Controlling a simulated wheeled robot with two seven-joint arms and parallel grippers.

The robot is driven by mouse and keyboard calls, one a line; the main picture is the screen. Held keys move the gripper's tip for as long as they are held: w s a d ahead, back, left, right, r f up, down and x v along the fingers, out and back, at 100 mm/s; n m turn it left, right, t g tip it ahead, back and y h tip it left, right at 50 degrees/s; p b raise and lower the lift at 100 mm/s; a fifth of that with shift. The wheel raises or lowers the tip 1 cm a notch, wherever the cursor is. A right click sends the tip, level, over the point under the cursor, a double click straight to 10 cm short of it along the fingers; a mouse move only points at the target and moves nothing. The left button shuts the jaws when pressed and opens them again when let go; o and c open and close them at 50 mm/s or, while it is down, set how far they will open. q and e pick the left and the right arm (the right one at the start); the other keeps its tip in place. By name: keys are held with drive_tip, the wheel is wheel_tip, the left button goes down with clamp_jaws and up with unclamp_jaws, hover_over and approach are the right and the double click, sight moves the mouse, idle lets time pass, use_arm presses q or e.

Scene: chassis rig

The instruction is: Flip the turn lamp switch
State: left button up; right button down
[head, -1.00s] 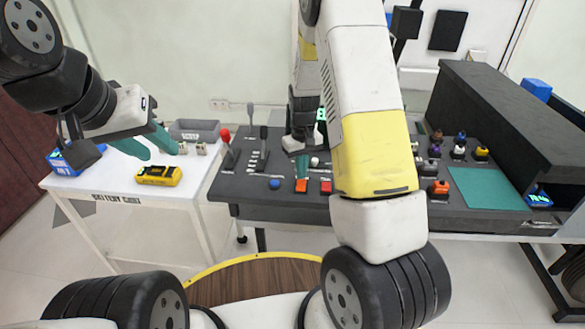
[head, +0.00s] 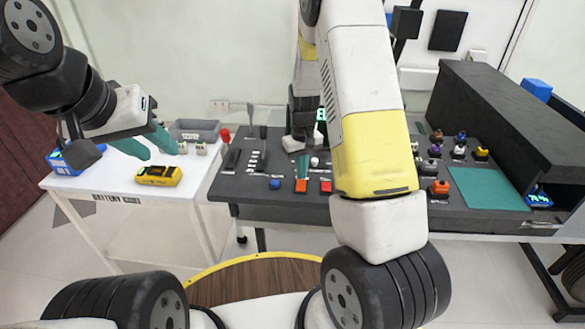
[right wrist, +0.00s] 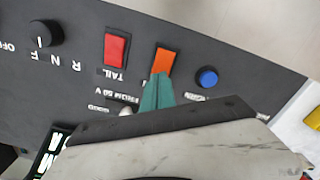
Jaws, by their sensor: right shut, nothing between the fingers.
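An orange rocker switch (right wrist: 162,61) sits on the dark panel in the right wrist view, between a red rocker and a blue button. Its label is mostly hidden, so I cannot read whether it is the turn lamp switch. It also shows in the head view (head: 301,185). My right gripper (right wrist: 157,92) is shut and empty, its green fingertips at the near end of the orange switch. I cannot tell whether they touch it. In the head view my right gripper (head: 302,167) is just behind the switch. My left gripper (head: 149,146) is open and empty above the white table.
The red rocker (right wrist: 117,47) is labelled TAIL. The blue button (right wrist: 207,77) and a black rotary knob (right wrist: 43,34) flank the switches. A yellow device (head: 159,175) lies on the white table (head: 110,190). A dark raised housing (head: 500,120) stands at the right.

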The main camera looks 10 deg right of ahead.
drive_tip(key=shift+f, duration=0.95)
idle(0.7)
drive_tip(key=shift+r, duration=3.55)
wheel_tip(320, 180, up, 10)
drive_tip(key=t+y, duration=0.1)
drive_tip(key=t, duration=0.1)
hover_over(302, 192)
drive_tip(key=s+r+m+t, duration=0.1)
drive_tip(key=s+r+t, duration=0.1)
drive_tip(key=s+r, duration=0.5)
drive_tip(key=s+a+r+m+t+y, duration=0.1)
drive_tip(key=s+r+t, duration=0.1)
drive_tip(key=s+r, duration=0.5)
drive_tip(key=s, duration=0.6)
drive_tip(key=shift+s+a, duration=0.15)
drive_tip(key=shift+a, duration=0.1)
drive_tip(key=shift+d+r, duration=0.1)
